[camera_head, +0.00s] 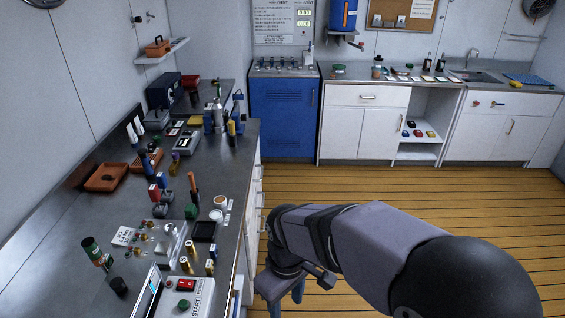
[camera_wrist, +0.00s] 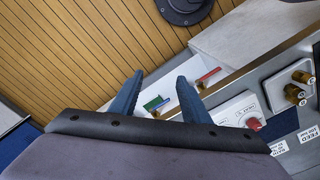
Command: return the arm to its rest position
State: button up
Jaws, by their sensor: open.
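My arm (camera_head: 370,240) reaches from the lower right of the head view toward the bench's right side. My gripper (camera_head: 284,301) hangs at its end, pointing down beside the bench front, over the floor. Its lower end is cut off by the frame. In the wrist view my gripper (camera_wrist: 159,80) shows two blue fingers spread apart, with nothing held between them. Beyond the fingers are a small green item (camera_wrist: 153,103) and a red cylinder (camera_wrist: 208,76) in a pale, drawer-like space.
The dark bench (camera_head: 90,215) at left is crowded with small parts, tools and trays. A START box (camera_head: 190,298) with a red button stands near its front edge, close to my gripper. The wooden floor (camera_head: 400,185) is open toward the blue cabinet (camera_head: 283,115) and white cabinets (camera_head: 345,130).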

jog(key=s+d+f+m, duration=0.1)
jog(key=s+d+m, duration=0.35)
jog(key=d, duration=0.25)
jog(key=s+d+f+m, duration=0.25)
jog(key=d+m, duration=0.25)
jog(key=d, duration=0.3)
notch_tip(320, 180, down, 70)
jog(key=b, duration=7)
jog(key=shift+a+r, duration=0.15)
jog(key=shift+n, duration=0.25)
notch_tip(320, 180, up, 18)
jog(key=p, duration=1.7)
jog(key=shift+p, duration=0.4)
